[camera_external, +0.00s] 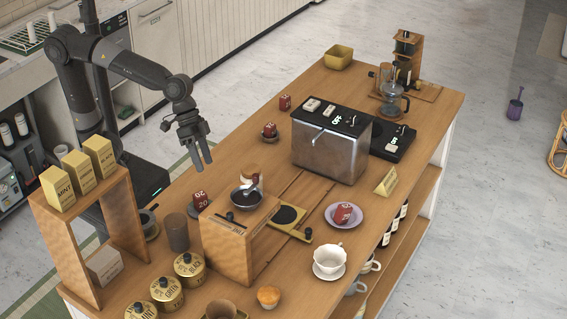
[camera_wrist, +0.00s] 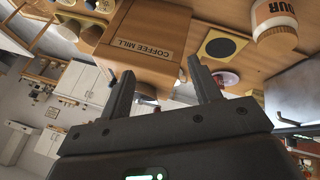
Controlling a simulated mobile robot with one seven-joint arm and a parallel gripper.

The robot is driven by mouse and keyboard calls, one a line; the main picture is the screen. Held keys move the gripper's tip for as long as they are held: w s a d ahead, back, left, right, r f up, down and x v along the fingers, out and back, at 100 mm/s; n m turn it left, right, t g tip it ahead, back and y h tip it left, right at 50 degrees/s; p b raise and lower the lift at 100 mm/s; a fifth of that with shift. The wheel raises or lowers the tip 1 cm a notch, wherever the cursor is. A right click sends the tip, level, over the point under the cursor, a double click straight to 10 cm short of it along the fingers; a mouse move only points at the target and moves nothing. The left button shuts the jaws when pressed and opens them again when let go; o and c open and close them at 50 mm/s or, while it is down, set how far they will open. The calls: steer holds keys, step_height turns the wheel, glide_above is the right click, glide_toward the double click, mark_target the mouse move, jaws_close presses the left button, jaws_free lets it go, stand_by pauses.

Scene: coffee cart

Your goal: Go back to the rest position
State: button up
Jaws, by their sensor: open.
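My gripper (camera_external: 204,164) hangs from my dark arm above the left edge of the wooden cart (camera_external: 428,105), fingers pointing down and apart. In the wrist view, my gripper (camera_wrist: 160,70) shows two dark fingers spread, with nothing held between them. Past the fingertips stands the wooden coffee mill (camera_wrist: 150,45), which also shows in the external view (camera_external: 226,248). My gripper is apart from everything on the cart.
A metal machine (camera_external: 325,152) stands mid-cart. Red blocks, one of them (camera_external: 200,201), lie around. A wooden shelf (camera_external: 128,215) with yellow tea boxes stands front left. Tins (camera_external: 189,268) and a white cup (camera_external: 330,258) are near the front. A flour jar (camera_wrist: 274,22) shows in the wrist view.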

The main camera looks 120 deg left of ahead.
steer(key=s+d+f+m+y, duration=0.2)
steer(key=s+m, duration=0.2)
steer(key=s, duration=1.5)
steer(key=shift+s+m, duration=0.3)
steer(key=shift+m, duration=0.1)
steer(key=shift+f, duration=0.1)
steer(key=shift+c, duration=0.5)
steer(key=c, duration=0.4)
steer(key=shift+w, duration=0.1)
